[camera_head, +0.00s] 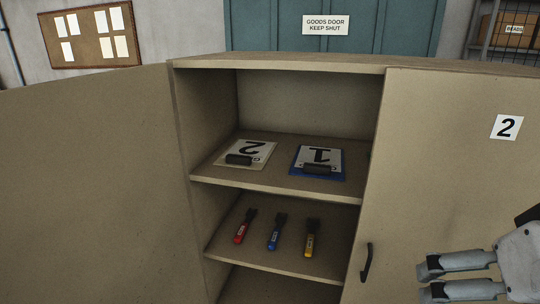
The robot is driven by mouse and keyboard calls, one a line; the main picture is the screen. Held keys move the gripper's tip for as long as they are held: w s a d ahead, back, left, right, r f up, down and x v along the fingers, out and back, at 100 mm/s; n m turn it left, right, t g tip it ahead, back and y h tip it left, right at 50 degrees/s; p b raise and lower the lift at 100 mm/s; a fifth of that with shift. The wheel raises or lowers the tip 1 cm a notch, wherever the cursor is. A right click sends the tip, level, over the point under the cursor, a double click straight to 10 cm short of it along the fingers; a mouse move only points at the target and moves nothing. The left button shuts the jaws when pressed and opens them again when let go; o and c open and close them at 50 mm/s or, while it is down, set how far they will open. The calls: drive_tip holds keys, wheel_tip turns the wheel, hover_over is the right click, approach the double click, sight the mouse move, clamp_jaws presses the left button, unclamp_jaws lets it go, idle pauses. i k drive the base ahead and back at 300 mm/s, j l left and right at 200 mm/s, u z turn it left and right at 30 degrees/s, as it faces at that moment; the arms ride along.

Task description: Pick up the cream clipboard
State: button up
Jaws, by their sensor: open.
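The cream clipboard (262,160) lies flat on the upper shelf of an open cabinet, on the left side. It bears a sheet with an upside-down 2 and a dark clip at its front edge. A blue clipboard (331,177) with an upside-down 1 lies to its right, apart from it. My gripper (428,281) is at the lower right, in front of the right-hand door, well away from the clipboard. It is open and its fingers point left, with nothing between them.
The upper shelf (225,179) has free room behind the clipboards. Red (241,232), blue (275,238) and yellow (310,243) handled tools lie on the shelf below. The left door (90,190) stands open. The right door (450,170), marked 2, has a dark handle (366,262).

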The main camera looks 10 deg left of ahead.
sight(244, 154)
drive_tip(key=u, duration=0.8)
drive_tip(key=i+l+z, duration=0.15)
drive_tip(key=i, duration=0.15)
drive_tip(key=i+l+z, duration=0.1)
drive_tip(key=i, duration=0.2)
